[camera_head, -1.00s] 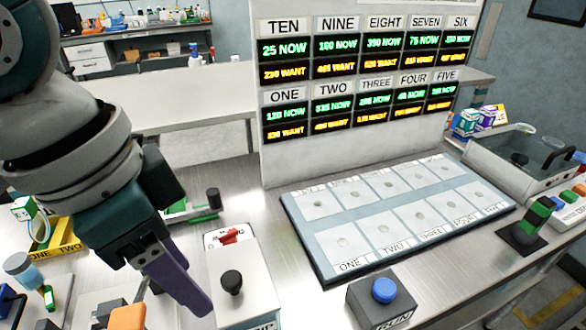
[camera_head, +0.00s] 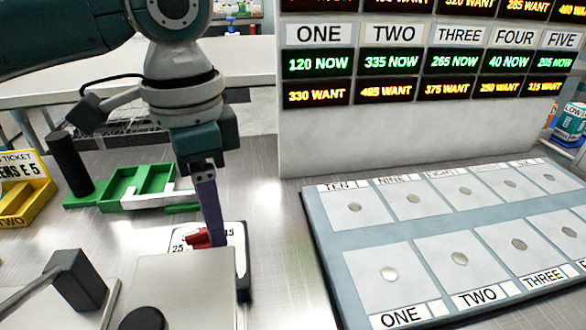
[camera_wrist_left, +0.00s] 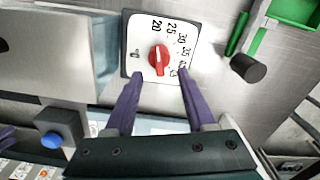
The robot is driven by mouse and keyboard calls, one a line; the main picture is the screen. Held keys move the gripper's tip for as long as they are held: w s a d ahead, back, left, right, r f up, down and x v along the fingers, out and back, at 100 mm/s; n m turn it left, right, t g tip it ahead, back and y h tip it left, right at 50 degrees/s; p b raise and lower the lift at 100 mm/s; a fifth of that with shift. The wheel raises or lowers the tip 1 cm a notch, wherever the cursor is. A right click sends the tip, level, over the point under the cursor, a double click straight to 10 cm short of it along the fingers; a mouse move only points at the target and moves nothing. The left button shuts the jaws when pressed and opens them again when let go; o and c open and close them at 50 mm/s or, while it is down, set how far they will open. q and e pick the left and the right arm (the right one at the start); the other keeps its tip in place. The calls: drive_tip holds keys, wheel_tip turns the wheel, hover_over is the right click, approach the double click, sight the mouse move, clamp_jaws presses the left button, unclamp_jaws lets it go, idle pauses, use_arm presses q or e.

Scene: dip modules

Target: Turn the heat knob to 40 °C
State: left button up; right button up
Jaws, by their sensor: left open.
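The heat knob is a red dial (camera_head: 197,238) on a white plate (camera_head: 180,246) with black numbers, behind a pale box. In the left wrist view the red knob (camera_wrist_left: 159,60) sits mid-plate, its bar roughly up and down in the picture; numbers 20 to 45 curve around its top and right. The exact setting is hard to read. My left gripper (camera_head: 214,238) is over the plate, its purple finger partly hiding the knob. In the left wrist view my left gripper (camera_wrist_left: 161,74) is open, with fingertips on either side of the knob's lower part; contact cannot be told.
A pale box (camera_head: 190,285) stands in front of the dial. A green tray (camera_head: 125,190) and black cylinder (camera_head: 68,160) are left. The numbered plate board (camera_head: 315,225) lies right, before the display wall (camera_head: 300,140). A blue button (camera_wrist_left: 52,139) shows in the wrist view.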

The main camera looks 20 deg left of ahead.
sight(204, 241)
use_arm(q)
drive_tip(key=shift+f, duration=1.45)
drive_tip(key=shift+w, duration=0.1)
clamp_jaws()
